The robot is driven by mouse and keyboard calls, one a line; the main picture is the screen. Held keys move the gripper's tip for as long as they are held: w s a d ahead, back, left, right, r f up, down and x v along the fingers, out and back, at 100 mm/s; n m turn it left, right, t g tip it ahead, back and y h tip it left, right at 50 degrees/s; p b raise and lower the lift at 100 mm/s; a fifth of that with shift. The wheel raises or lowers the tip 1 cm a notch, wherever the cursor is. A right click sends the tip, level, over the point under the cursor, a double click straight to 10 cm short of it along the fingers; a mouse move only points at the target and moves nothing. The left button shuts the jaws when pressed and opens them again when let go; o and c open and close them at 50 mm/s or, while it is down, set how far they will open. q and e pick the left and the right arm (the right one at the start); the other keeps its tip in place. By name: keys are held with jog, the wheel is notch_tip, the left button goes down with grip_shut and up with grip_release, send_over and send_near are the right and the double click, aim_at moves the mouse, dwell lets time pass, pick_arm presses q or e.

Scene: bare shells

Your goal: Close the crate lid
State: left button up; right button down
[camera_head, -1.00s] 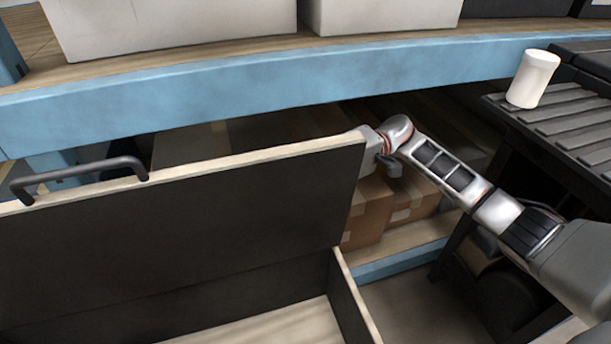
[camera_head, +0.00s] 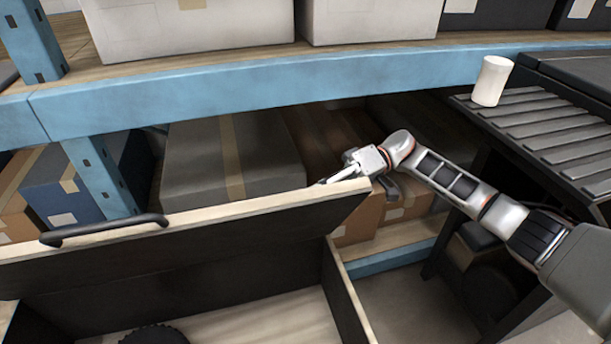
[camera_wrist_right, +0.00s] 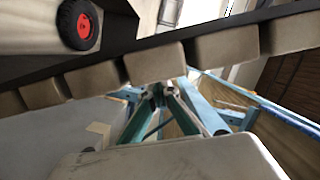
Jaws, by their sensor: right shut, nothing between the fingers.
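The open crate (camera_head: 352,300) has dark walls with pale wooden edges. Its hinged lid (camera_head: 190,250) is dark with a pale edge and tilts partway over the crate. A dark bar handle (camera_head: 105,230) is on the lid's edge at left. My right gripper (camera_head: 332,180) is shut and empty behind the lid's upper right corner, close to its edge; I cannot tell whether it touches. Its fingers (camera_wrist_right: 158,100) also show in the right wrist view. My left gripper is not in view.
A dark wheel (camera_head: 155,335) lies inside the crate; its red hub shows in the wrist view (camera_wrist_right: 80,25). Behind stands a blue-framed shelf (camera_head: 230,95) with boxes above and below. A roller conveyor (camera_head: 550,125) bearing a white cup (camera_head: 492,80) is at right.

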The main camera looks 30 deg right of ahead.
aim_at(314, 208)
jog(key=shift+s+a+r+n+p, duration=0.1)
jog(key=shift+s+n+p, duration=0.25)
jog(key=shift+s+p, duration=0.2)
jog(key=shift+s+a+r+n+p, duration=0.1)
jog(key=shift+s+n+p, duration=0.3)
jog(key=shift+s, duration=0.1)
jog(key=shift+s+f+n+t+p, duration=0.25)
jog(key=shift+s+f+t+p, duration=0.1)
jog(key=shift+s+p, duration=0.3)
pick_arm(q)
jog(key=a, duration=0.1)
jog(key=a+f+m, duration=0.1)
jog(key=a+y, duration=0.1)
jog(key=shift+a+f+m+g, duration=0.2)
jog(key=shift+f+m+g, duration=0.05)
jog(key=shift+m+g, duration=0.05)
pick_arm(e)
jog(key=s+a+f+n+t+h, duration=0.1)
jog(key=s+f+n, duration=0.2)
jog(key=f, duration=0.7)
jog(key=s+a+f+n+t, duration=0.1)
jog(key=s+f+n, duration=0.3)
jog(key=s+f, duration=0.4)
jog(key=shift+s+a+f+n+h, duration=0.2)
jog(key=shift+s+f+n+h, duration=0.15)
jog(key=shift+f, duration=0.5)
